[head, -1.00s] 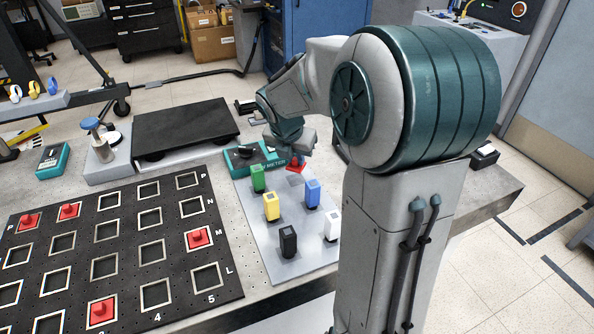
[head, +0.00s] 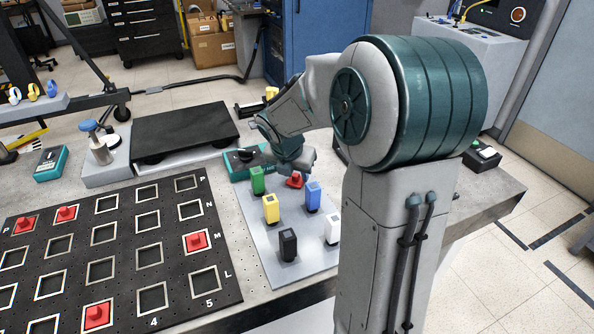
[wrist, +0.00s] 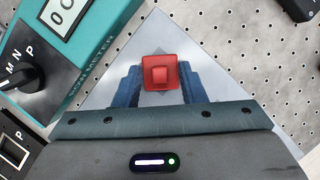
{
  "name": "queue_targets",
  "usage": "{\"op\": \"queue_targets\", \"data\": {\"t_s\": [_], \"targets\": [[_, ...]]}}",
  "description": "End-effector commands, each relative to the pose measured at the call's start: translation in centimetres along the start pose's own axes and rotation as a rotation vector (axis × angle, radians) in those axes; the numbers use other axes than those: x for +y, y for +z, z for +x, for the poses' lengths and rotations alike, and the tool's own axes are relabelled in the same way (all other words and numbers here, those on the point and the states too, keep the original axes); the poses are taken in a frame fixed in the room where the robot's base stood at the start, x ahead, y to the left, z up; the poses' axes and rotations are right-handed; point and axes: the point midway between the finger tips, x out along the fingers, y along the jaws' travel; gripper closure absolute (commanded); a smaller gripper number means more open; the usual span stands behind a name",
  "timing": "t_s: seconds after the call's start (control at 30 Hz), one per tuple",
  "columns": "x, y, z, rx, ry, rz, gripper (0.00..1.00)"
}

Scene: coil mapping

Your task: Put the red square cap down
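The red square cap (wrist: 160,73) is between the two blue fingers of my gripper (wrist: 161,84) in the wrist view. In the head view the cap (head: 295,180) shows just under my gripper (head: 294,168), over the far part of the light grey plate (head: 273,240). Its edges are turned relative to the plate's edges. A darker diamond patch lies under it on the plate. I cannot tell whether the cap touches the plate.
Green (head: 257,180), yellow (head: 271,208), blue (head: 312,195), white (head: 332,228) and black (head: 288,244) blocks stand on the plate. The teal meter (head: 243,163) is close by on the left. A black slotted board (head: 125,255) holds several red caps.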

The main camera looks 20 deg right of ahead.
Motion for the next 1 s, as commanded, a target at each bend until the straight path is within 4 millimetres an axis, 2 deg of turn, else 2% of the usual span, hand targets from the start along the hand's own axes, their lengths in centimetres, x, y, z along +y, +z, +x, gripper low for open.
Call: {"op": "queue_targets", "data": {"t_s": [0.13,0.27,0.5,0.7,0.83,1.0], "targets": [[0.0,0.2,-0.3,-0.001,0.001,0.000,0.63],[0.0,0.3,-2.1,-0.004,0.001,0.000,0.63],[0.1,0.3,-7.3,-0.005,0.002,0.000,0.63],[0.0,0.2,-10.8,-0.003,0.001,-0.001,0.63],[0.0,0.2,-11.9,-0.001,0.000,0.000,0.63],[0.0,0.1,-12.3,0.000,0.001,0.000,0.63]]}}
